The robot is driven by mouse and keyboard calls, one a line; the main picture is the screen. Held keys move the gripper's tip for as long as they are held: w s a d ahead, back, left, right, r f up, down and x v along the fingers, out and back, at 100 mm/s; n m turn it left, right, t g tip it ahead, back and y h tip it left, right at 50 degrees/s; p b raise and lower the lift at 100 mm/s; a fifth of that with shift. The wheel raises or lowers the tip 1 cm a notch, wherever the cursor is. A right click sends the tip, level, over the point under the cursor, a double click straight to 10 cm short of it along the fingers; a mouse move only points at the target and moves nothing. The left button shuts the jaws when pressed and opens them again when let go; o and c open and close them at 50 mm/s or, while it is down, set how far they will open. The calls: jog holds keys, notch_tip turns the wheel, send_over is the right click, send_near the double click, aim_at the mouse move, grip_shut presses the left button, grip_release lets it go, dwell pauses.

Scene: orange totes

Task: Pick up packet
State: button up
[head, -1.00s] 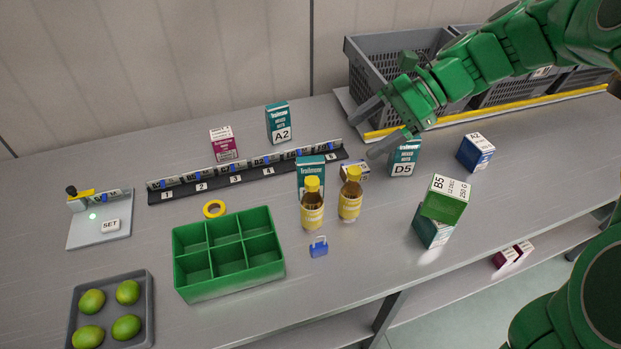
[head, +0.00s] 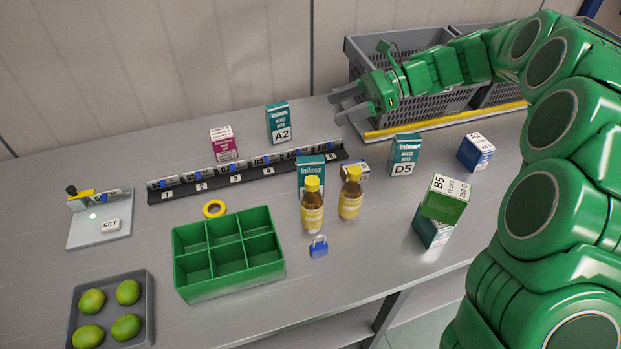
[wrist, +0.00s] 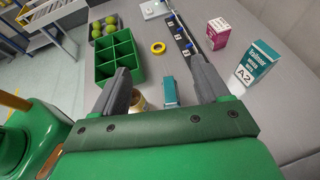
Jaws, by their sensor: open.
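Several box-shaped packets stand on the grey bench, and I cannot tell which one the task names. A teal A2 packet (head: 278,124) and a magenta packet (head: 223,144) stand upright behind the label rail. A teal D5 packet (head: 404,156) and a blue packet (head: 475,152) stand at the right. A green B5 packet (head: 445,198) sits on a teal one (head: 432,230). Another teal packet (head: 310,172) is behind the bottles. My gripper (head: 341,107) is open and empty, above the bench's back, right of the A2 packet. The wrist view shows the A2 packet (wrist: 257,64) right of the fingers.
Two yellow-brown bottles (head: 312,208) stand mid-bench near a blue padlock (head: 318,247). The black label rail (head: 247,175) runs along the back. A green divided box (head: 229,287) and a tray of limes (head: 150,310) are at the left. Grey crates (head: 357,60) stand behind my gripper.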

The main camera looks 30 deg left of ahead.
send_near(311, 169)
notch_tip(311, 169, down, 2)
jog(key=a, duration=0.2)
jog(key=shift+w+x, duration=0.15)
jog(key=shift+x, duration=1.9)
jog(key=shift+w+x, duration=0.15)
jog(key=shift+x, duration=1.95)
jog(key=shift+f, duration=0.15)
jog(key=c, duration=1.2)
